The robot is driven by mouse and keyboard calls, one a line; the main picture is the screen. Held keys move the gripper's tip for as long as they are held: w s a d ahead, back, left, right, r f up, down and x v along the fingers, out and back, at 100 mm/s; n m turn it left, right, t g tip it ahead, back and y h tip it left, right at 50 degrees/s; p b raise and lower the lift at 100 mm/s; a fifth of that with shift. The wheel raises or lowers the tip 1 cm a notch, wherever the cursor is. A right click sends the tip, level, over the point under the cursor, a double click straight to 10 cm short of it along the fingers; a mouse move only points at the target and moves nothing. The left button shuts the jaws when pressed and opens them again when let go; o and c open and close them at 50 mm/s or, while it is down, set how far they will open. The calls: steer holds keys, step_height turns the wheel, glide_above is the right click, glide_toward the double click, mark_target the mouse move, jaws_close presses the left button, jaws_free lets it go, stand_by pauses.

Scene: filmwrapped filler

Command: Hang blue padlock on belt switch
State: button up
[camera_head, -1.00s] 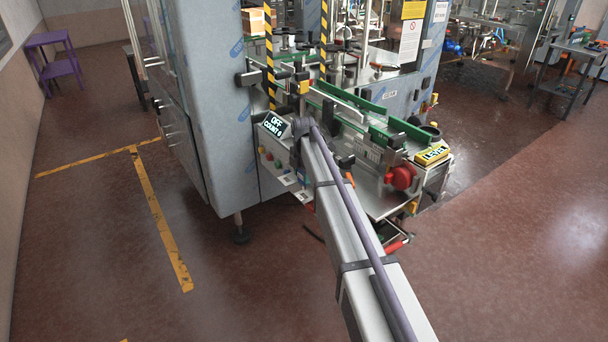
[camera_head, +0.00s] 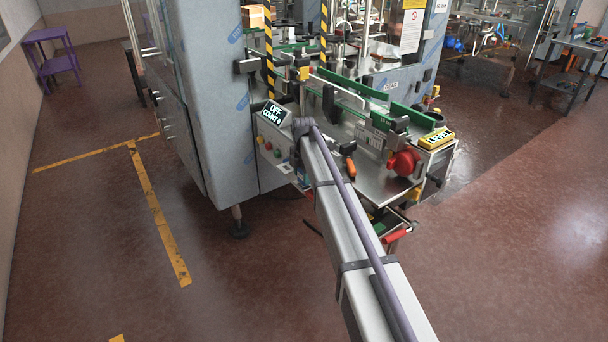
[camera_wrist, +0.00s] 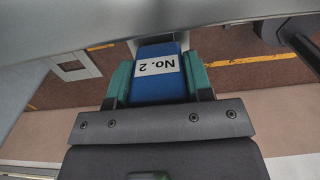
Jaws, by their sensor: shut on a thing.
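The blue padlock (camera_wrist: 158,88) shows in the wrist view with a white label reading "No. 2", upside down in the picture. My gripper (camera_wrist: 158,78) is shut on it, one green finger pad on each side. A pale part shows beyond the padlock's far end; I cannot tell if it is the shackle. In the head view my gripper and the padlock are hidden. A red round switch (camera_head: 404,162) sits on the front of the conveyor end, right of my arm; it may be the belt switch. It is not seen in the wrist view.
A yellow "LEVEL" box (camera_head: 437,138) stands right of the red switch. A display reading "OFF" (camera_head: 274,114) and an orange-tipped part (camera_head: 350,168) are close to my arm. Green guide rails (camera_head: 412,116) line the conveyor. A grey cabinet (camera_head: 215,100) stands left; the floor in front is open.

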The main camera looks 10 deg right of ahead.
steer(key=shift+f+b, duration=0.25)
steer(key=shift+b, duration=0.05)
stand_by(0.5)
steer(key=o, duration=1.1)
steer(key=shift+c, duration=0.2)
